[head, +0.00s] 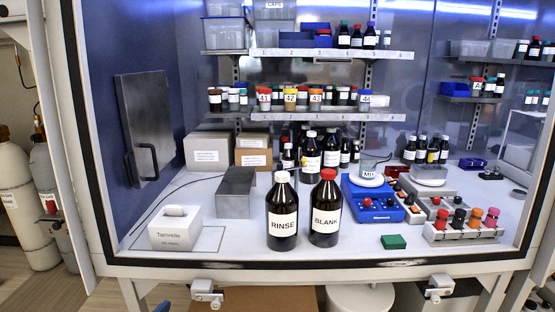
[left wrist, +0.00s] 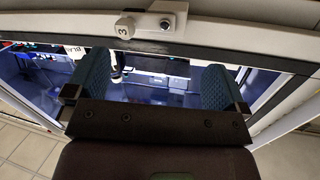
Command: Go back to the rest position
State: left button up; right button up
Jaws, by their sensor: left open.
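My left gripper (left wrist: 153,85) shows in the left wrist view with its two blue-padded fingers wide apart and nothing between them. It is outside the cabinet, close to the front frame. A small blue piece at the bottom edge of the head view may be part of it, but I cannot tell. My right gripper is in neither view. Inside the cabinet, the RINSE bottle (head: 282,222) and the BLANK bottle (head: 325,222) stand upright side by side near the front edge, apart from my gripper.
The cabinet's front frame (head: 300,266) carries clamps (head: 207,293), one marked 3 in the left wrist view (left wrist: 124,28). A Tarrrelle box (head: 175,235), a grey block (head: 236,200), a blue stirrer (head: 371,203) and a rack of capped vials (head: 462,235) stand inside.

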pick_arm(q)
jog(key=s+a+f+n+g+y, duration=0.1)
jog(key=s+a+f, duration=0.3)
jog(key=s+f, duration=0.4)
jog(key=s+a+f+n+g+y, duration=0.2)
jog(key=s+f, duration=0.6)
jog(key=s, duration=0.7)
jog(key=shift+s+a+f+g+y, duration=0.15)
jog(key=shift+a+f+g+y, duration=0.2)
jog(key=shift+a+g, duration=0.55)
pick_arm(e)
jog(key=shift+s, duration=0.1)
pick_arm(q)
jog(key=shift+d, duration=0.1)
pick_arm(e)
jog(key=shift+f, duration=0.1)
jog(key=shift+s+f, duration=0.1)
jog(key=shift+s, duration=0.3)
